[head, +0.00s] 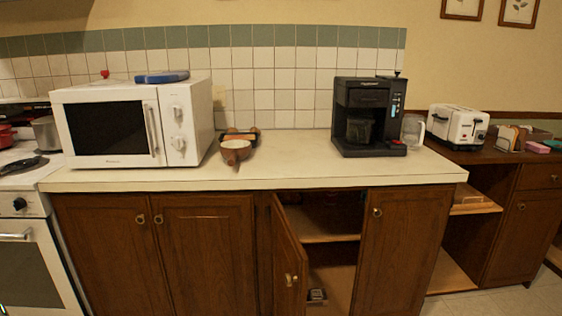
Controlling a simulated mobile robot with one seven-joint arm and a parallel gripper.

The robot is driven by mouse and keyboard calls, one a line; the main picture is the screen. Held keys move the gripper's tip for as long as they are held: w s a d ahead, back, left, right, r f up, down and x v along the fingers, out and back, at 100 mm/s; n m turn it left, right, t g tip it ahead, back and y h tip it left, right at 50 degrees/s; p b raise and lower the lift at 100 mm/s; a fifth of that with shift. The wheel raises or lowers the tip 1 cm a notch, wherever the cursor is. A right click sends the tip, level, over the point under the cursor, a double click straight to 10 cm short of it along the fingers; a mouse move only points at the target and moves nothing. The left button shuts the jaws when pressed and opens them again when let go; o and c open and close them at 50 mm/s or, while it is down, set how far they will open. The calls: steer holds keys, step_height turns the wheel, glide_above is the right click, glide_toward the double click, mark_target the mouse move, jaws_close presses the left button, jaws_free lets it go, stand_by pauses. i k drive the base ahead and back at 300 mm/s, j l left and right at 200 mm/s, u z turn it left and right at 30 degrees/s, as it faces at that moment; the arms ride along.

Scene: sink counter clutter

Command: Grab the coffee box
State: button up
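I cannot make out a thing that is clearly the coffee box in the head view. A small grey object (317,296) sits low inside the open cabinet, too small to identify. A pink item (537,147) lies on the brown counter at the right, and I cannot tell what it is. A black coffee maker (368,115) with a dark carafe stands upright on the right part of the white counter. My gripper is not in view.
A white microwave (134,121) with a blue item (162,77) on top stands left. A brown bowl (235,151) sits beside it. The white counter (300,160) is clear between bowl and coffee maker. A cabinet door (289,262) stands open. A toaster (458,127) stands right.

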mark_target(324, 303)
steer(key=i+l, duration=0.45)
steer(key=i+l+u, duration=0.15)
steer(key=i+l, duration=0.3)
steer(key=l, duration=0.1)
